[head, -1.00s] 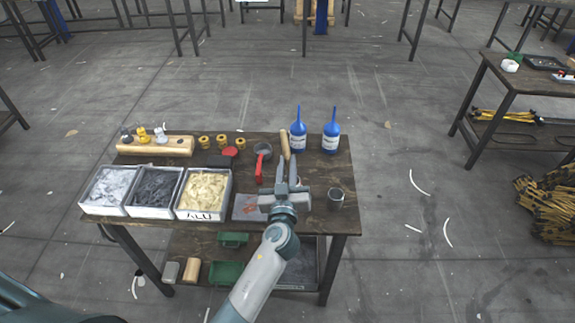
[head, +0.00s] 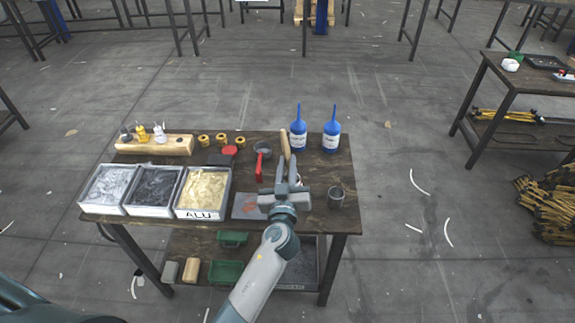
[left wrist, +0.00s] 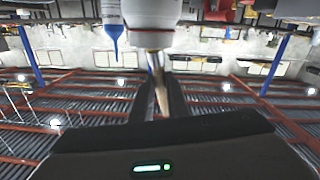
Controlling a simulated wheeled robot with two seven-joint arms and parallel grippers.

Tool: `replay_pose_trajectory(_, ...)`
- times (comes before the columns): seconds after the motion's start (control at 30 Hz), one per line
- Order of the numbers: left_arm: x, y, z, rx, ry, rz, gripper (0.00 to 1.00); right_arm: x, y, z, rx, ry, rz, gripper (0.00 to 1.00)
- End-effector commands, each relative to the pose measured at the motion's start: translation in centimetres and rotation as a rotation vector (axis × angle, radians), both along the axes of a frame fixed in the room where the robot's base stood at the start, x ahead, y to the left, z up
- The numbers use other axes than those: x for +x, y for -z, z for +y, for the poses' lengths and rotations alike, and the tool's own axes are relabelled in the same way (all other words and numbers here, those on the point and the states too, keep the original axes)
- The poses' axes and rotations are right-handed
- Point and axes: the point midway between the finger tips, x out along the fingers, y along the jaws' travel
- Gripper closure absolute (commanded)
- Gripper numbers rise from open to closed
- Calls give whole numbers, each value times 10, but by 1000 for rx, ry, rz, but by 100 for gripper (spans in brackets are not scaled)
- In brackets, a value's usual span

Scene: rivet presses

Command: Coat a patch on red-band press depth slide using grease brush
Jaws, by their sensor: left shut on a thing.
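My left gripper (head: 287,178) is over the right part of the workbench (head: 140,211) in the head view. It is shut on the grease brush, whose pale wooden handle (head: 285,146) points away from me. The handle also shows between the dark fingers in the left wrist view (left wrist: 161,93). The brush's bristles cannot be made out. A pale rounded body (left wrist: 152,12) fills the top of the left wrist view behind the handle; I cannot tell what it is. My right gripper is not in view.
Two blue bottles (head: 331,136) stand at the bench's back right. Bins (head: 203,190) fill the left.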

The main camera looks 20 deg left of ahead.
Motion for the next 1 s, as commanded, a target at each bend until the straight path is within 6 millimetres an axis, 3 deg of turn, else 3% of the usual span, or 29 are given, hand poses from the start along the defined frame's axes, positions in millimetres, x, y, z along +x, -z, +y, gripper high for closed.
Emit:
replay_pose_trajectory(0.47, 0, -1, 0, -1, 0, 3, 100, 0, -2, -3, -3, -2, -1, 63)
replay_pose_trajectory(1.0, 0, -36, 0, -1, 0, 1, 100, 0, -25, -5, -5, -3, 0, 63)
